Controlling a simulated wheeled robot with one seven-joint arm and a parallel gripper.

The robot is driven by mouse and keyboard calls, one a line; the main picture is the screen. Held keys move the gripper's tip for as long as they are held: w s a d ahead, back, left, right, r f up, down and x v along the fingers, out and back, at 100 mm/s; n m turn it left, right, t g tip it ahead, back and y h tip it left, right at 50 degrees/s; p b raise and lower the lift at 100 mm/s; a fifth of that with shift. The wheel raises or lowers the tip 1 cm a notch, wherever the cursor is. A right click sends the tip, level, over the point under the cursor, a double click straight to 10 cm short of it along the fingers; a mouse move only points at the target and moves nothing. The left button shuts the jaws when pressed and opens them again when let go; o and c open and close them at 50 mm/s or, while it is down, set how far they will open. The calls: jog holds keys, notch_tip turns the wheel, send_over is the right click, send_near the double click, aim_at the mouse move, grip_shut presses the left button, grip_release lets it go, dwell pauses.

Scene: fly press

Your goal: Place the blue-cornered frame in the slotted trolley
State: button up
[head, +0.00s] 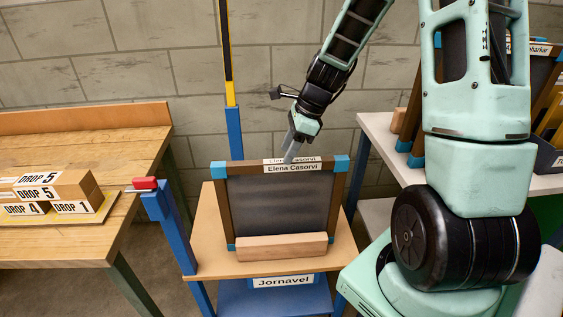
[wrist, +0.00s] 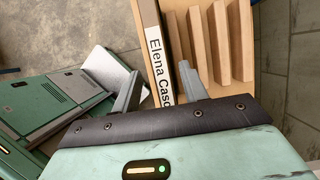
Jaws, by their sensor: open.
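The blue-cornered frame (head: 222,205), a brown frame around a dark panel labelled "Elena Casorvi", stands upright on the slotted trolley (head: 205,235). A wooden slat (head: 280,246) crosses in front of its lower edge, which is hidden, so I cannot tell how deep it sits. The trolley has a tan top, blue legs and a "Jornavel" label. My gripper (head: 290,152) is at the middle of the frame's top bar, jaws open. In the wrist view the fingers (wrist: 158,84) are apart, near the label (wrist: 159,68), with several slats (wrist: 218,40) beyond.
A wooden bench (head: 85,140) with "DROP" boxes (head: 70,190) stands left. A blue post (head: 234,140) rises behind the trolley, and a blue post with a red clamp (head: 144,184) stands at its left. A white table (head: 375,125) with other blue-cornered frames is at right, partly behind my arm.

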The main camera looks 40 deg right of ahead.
jog(key=v, duration=0.4)
jog(key=shift+s+d+r, duration=0.1)
jog(key=shift+d+r, duration=0.05)
jog(key=shift+r, duration=0.15)
jog(key=s+a+r+n+g+h, duration=0.1)
jog(key=s+a+n, duration=0.3)
jog(key=a+n, duration=0.5)
jog(key=s+a+r+n+g, duration=0.1)
jog(key=s+a+n, duration=0.3)
jog(key=a+n, duration=0.5)
jog(key=s+a+n+h, duration=0.2)
jog(key=s+a+n, duration=0.8)
jog(key=s+n, duration=0.3)
jog(key=shift+s+n, duration=0.3)
jog(key=shift+n, duration=0.5)
jog(key=shift+a, duration=0.1)
